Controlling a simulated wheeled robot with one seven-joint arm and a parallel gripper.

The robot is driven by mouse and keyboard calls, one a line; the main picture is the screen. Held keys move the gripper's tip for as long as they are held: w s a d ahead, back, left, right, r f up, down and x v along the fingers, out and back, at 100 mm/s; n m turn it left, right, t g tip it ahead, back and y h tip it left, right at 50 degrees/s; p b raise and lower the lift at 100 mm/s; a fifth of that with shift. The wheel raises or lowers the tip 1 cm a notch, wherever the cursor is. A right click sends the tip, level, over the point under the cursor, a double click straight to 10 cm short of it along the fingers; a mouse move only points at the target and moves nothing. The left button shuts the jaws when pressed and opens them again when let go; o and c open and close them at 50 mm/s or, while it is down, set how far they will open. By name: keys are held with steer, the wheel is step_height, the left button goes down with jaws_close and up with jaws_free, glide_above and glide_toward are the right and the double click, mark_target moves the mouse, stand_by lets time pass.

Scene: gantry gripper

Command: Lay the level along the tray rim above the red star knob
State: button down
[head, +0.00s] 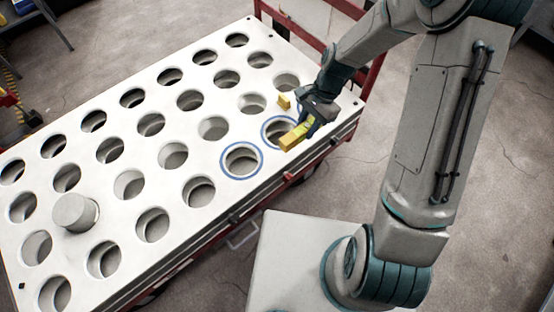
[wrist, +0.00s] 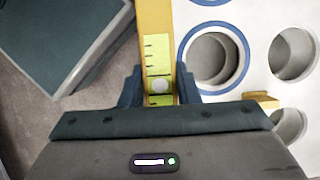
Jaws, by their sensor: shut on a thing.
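The level is a yellow bar (head: 291,141) with a lime scale and a round bubble (wrist: 159,70). My gripper (head: 312,118) is shut on it; in the wrist view its fingers (wrist: 160,88) close on both sides of the bar. The level is over the near long edge of the white tray (head: 215,228), beside a blue-ringed hole (wrist: 212,57). I cannot tell whether it touches the rim. A small red knob (head: 289,177) shows on the tray's near side, left of and below the level; its star shape is too small to make out.
A second small yellow block (head: 284,101) lies on the tray beyond my gripper. A grey cylinder (head: 75,212) stands in the tray at the left. Another blue-ringed hole (head: 242,161) is left of the level. A red cart frame (head: 300,25) rises behind the tray.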

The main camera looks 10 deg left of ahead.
steer(key=b, duration=0.3)
glide_above(273, 164)
steer(key=w+d, duration=0.1)
step_height(273, 164, down, 6)
steer(key=shift+r, duration=0.15)
step_height(273, 164, down, 4)
steer(key=shift+f+b, duration=0.1)
steer(key=shift+b, duration=0.65)
steer(key=c, duration=1.5)
jaws_free()
steer(key=o, duration=0.4)
